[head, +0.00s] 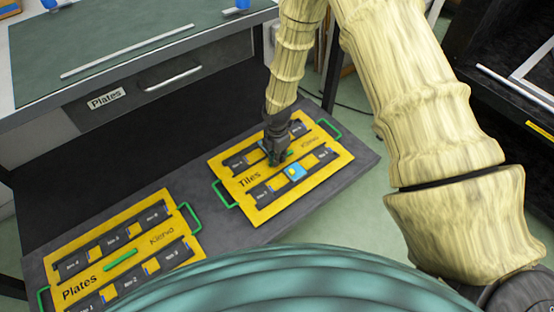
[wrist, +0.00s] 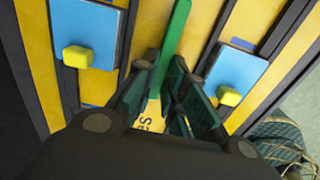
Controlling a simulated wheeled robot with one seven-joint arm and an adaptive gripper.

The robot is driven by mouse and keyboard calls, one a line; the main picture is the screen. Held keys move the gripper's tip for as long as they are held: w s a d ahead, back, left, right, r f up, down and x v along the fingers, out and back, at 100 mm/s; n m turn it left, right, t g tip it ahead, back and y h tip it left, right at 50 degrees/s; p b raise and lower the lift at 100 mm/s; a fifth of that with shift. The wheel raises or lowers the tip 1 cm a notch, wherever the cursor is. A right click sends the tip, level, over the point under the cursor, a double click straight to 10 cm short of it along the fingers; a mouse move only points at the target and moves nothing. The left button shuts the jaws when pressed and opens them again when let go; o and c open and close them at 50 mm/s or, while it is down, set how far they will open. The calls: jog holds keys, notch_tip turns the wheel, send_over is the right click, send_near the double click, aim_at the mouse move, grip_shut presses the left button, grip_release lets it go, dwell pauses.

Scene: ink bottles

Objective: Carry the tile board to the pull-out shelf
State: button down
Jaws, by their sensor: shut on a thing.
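The tile board (head: 262,213) is a yellow panel marked "Tiles", with dark slotted strips and green side handles. It lies flat on or just above the dark low shelf (head: 222,238); I cannot tell whether it touches. My gripper (head: 277,156) is over the board's middle, shut on its green centre handle, which shows in the wrist view (wrist: 177,35). Two blue tiles with yellow knobs sit in the strips, one on the left (wrist: 95,25) and one on the right (wrist: 237,72) of my gripper (wrist: 162,75). My fingers hide part of the handle.
A second yellow board (head: 60,270), marked "Plates", lies on the shelf to the left, close to the tile board's left handle. A grey cabinet with a "Plates" drawer (head: 150,92) stands behind. A dark rack (head: 515,110) stands at the right, with green floor between.

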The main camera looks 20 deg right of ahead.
jog(key=shift+f, duration=0.35)
jog(key=shift+f, duration=0.2)
jog(key=c, duration=1.5)
grip_release()
jog(key=shift+r, duration=0.1)
notch_tip(320, 180, up, 12)
jog(key=p, duration=0.3)
jog(key=shift+r+p, duration=0.1)
jog(key=shift+p, duration=0.2)
